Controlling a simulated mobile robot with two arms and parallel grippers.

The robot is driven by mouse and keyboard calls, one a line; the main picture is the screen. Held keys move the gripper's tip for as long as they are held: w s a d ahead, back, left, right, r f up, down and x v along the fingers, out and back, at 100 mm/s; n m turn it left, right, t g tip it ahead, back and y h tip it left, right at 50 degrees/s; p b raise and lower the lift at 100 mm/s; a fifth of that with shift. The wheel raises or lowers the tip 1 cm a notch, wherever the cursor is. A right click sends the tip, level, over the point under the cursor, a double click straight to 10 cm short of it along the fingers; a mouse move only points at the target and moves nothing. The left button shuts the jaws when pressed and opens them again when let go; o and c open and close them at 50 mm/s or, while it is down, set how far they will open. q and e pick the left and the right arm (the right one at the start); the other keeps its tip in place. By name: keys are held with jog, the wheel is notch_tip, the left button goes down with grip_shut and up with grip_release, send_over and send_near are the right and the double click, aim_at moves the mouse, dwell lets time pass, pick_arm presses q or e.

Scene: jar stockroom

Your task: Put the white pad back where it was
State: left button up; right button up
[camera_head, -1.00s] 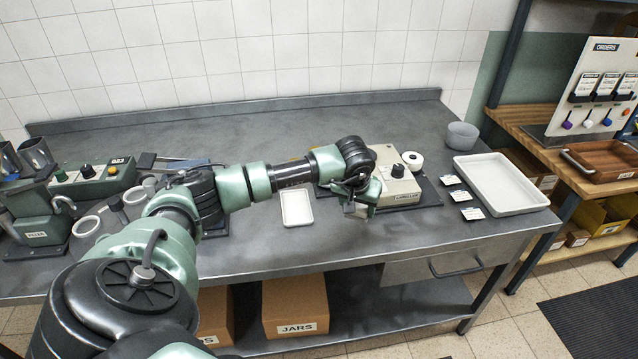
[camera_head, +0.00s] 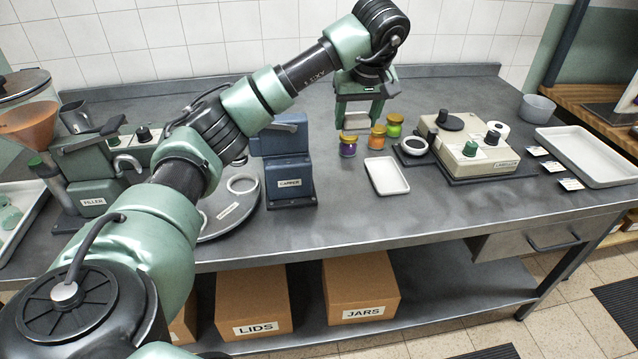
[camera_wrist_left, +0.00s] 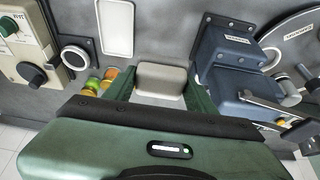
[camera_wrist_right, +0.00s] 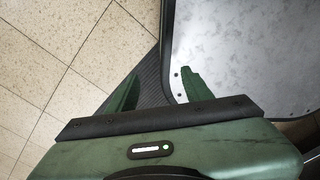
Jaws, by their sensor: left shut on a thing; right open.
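My left gripper (camera_head: 359,121) is above the counter behind the small jars, to the right of the blue capper (camera_head: 285,165). In the left wrist view it is shut on a pale, off-white block, the white pad (camera_wrist_left: 162,79), which sits between the two fingers.
Jars with purple (camera_head: 348,146), orange (camera_head: 377,138) and green (camera_head: 394,125) contents stand just in front of my left gripper. A white tray (camera_head: 387,176) lies nearer the front edge. The labeller (camera_head: 478,152) is to the right, with bare counter behind it.

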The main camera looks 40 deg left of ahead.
pick_arm(q)
jog(key=shift+s+f, duration=0.1)
jog(key=shift+f, duration=0.2)
notch_tip(320, 180, down, 6)
jog(key=p, duration=0.2)
send_over(348, 194)
jog(key=d, duration=0.1)
jog(key=f, duration=0.8)
jog(key=shift+s+d+f, duration=0.1)
jog(key=shift+s+f, duration=0.15)
jog(key=shift+s, duration=0.15)
jog(key=shift+f, duration=0.55)
notch_tip(348, 194, down, 3)
jog(key=shift+f, duration=0.3)
pick_arm(e)
jog(key=shift+w+d+r, duration=0.2)
jog(key=shift+w+r, duration=0.05)
jog(key=shift+r, duration=0.25)
jog(key=shift+w+d+r, duration=0.15)
jog(key=shift+w+r, duration=0.1)
jog(key=shift+r, duration=0.25)
jog(key=shift+d, duration=0.1)
